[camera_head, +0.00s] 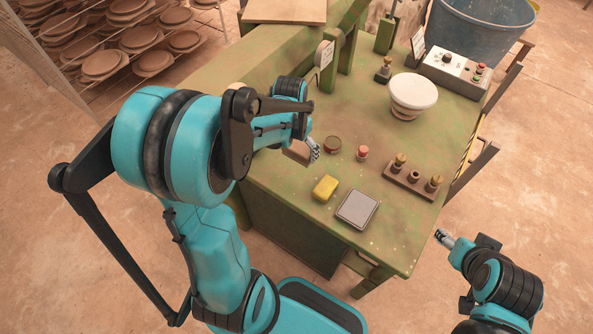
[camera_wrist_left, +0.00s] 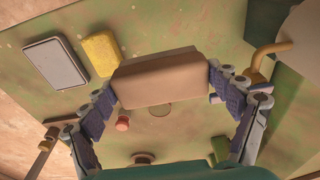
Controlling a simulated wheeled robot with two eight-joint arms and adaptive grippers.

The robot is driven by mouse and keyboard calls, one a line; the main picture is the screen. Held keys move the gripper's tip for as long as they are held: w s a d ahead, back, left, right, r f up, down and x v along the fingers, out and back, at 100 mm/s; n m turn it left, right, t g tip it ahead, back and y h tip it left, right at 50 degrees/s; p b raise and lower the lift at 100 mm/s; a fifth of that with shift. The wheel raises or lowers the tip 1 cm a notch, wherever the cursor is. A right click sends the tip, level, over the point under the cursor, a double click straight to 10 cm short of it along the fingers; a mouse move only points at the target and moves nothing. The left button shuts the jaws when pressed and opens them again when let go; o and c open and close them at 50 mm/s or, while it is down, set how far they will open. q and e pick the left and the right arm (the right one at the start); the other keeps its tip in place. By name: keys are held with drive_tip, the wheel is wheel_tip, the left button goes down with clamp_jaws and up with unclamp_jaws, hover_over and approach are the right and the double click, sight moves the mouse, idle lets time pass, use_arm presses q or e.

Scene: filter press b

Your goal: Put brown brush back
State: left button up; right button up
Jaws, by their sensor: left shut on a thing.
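The brown brush (camera_wrist_left: 157,78), a tan-brown block, sits between the two finger pads of my left gripper (camera_wrist_left: 160,88) in the left wrist view. The pads press on its two ends. In the head view only part of the brush (camera_head: 295,152) shows beside my left gripper (camera_head: 308,149), over the left part of the green table (camera_head: 330,238). Its bristles are not clearly visible, and I cannot tell whether it touches the table. My right gripper (camera_head: 443,238) is off the table's right front side, with nothing seen in it; its jaws are too small to read.
A wooden peg holder (camera_head: 411,184), white bowl (camera_head: 412,95) and control box (camera_head: 452,72) stand farther right.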

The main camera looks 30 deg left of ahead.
use_arm(q)
wheel_tip(320, 180, down, 6)
drive_tip(key=shift+f+b, duration=0.25)
drive_tip(key=shift+b, duration=0.6)
drive_tip(key=shift+f+b, duration=0.8)
drive_tip(key=shift+f, duration=1.55)
drive_tip(key=shift+r, duration=0.1)
drive_tip(key=shift+f, duration=0.2)
drive_tip(key=o, duration=1.5)
drive_tip(key=shift+o, duration=0.2)
